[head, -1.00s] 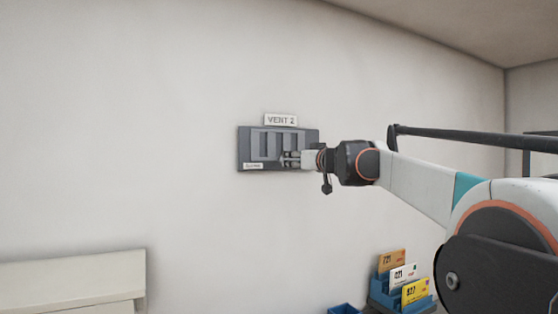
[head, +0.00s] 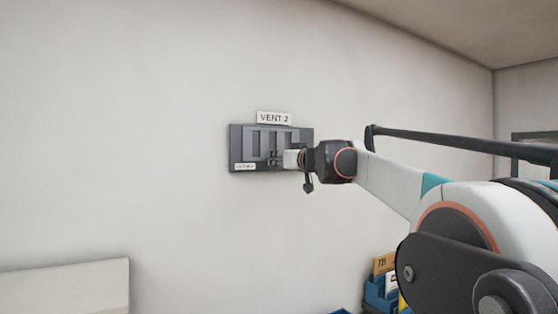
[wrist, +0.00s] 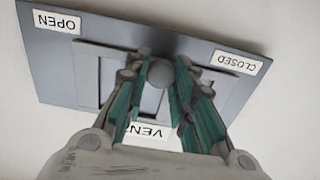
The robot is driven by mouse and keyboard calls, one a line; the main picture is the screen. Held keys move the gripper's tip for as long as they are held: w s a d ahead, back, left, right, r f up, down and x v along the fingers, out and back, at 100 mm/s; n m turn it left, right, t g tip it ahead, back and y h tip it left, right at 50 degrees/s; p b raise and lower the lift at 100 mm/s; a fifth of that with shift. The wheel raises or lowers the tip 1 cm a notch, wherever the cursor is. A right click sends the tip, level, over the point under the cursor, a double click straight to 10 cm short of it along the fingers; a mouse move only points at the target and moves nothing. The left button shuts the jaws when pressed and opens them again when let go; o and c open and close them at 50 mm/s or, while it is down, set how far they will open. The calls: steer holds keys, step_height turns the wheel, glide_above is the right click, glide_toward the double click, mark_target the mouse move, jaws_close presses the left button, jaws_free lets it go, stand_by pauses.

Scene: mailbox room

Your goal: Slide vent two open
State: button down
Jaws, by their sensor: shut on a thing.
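The vent two panel (head: 240,140) is a dark grey plate with upright slots on the wall, under a "VENT 2" sign (head: 274,117). In the wrist view the panel (wrist: 50,70) appears upside down, with an "OPEN" label (wrist: 57,22) at left and a "CLOSED" label (wrist: 235,62) at right. My gripper (head: 274,158) reaches the panel from the right. In the wrist view its green-lined fingers are shut on a round grey knob (wrist: 159,72) on the vent's slotted slider (wrist: 88,68). The fingers hide part of the slots.
A blue rack (head: 376,292) with cards stands at lower right, partly hidden behind my arm. A pale cabinet top (head: 65,285) is at lower left. The wall around the panel is bare.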

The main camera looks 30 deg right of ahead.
steer(key=d, duration=0.3)
steer(key=shift+d+p, duration=0.1)
steer(key=shift+p, duration=0.25)
steer(key=c, duration=1.6)
jaws_free()
steer(key=shift+o, duration=1.2)
steer(key=shift+d, duration=0.3)
steer(key=shift+a, duration=0.2)
steer(key=s, duration=1.2)
steer(key=shift+d, duration=0.3)
